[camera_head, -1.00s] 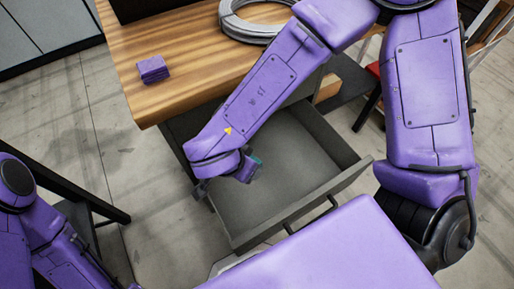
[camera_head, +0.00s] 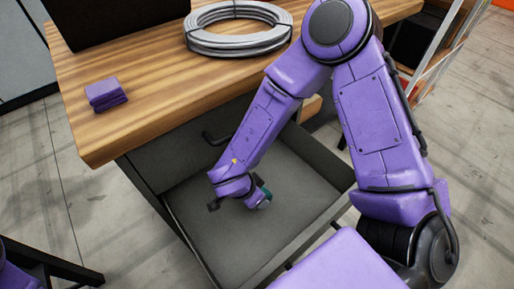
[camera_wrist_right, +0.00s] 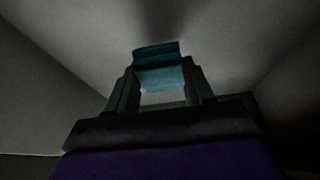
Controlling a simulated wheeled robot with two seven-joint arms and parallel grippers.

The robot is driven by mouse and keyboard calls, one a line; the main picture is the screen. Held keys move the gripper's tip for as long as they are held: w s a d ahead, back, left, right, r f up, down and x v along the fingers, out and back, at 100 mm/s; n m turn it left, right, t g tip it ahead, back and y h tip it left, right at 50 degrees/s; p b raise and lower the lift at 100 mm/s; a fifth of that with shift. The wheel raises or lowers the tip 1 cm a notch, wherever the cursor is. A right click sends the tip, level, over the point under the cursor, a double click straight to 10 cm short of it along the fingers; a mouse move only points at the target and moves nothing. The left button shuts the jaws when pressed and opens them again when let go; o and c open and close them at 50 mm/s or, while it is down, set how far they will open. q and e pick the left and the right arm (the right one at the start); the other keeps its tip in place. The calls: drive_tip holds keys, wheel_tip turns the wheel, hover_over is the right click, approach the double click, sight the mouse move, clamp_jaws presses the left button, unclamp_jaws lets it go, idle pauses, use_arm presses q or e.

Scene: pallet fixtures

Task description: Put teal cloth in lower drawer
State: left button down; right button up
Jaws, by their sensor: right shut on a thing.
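The open lower drawer (camera_head: 300,190) pulls out from under the wooden table, and its grey floor is bare apart from my gripper over it. My right gripper (camera_head: 261,201) reaches down inside the drawer walls and is shut on the teal cloth (camera_head: 265,192). In the right wrist view the teal cloth (camera_wrist_right: 158,70) is a small folded piece between the two dark fingers. I cannot tell whether it touches the drawer floor. My left gripper is out of view; only a bit of that arm shows at the lower left edge.
A closed drawer front (camera_head: 180,150) with a dark handle sits above the open drawer. On the wooden tabletop (camera_head: 150,85) lie a folded purple cloth (camera_head: 105,95) and a grey cable coil (camera_head: 238,30). A dark stand (camera_head: 45,265) is at lower left.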

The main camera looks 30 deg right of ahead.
drive_tip(key=f, duration=0.2)
drive_tip(key=f+b, duration=0.1)
drive_tip(key=shift+w+d+f, duration=0.15)
drive_tip(key=shift+d+f, duration=0.1)
drive_tip(key=shift+f, duration=0.15)
drive_tip(key=shift+r, duration=0.15)
drive_tip(key=o, duration=0.9)
drive_tip(key=shift+o, duration=0.2)
drive_tip(key=p+v, duration=0.3)
drive_tip(key=v, duration=0.9)
drive_tip(key=shift+p, duration=0.35)
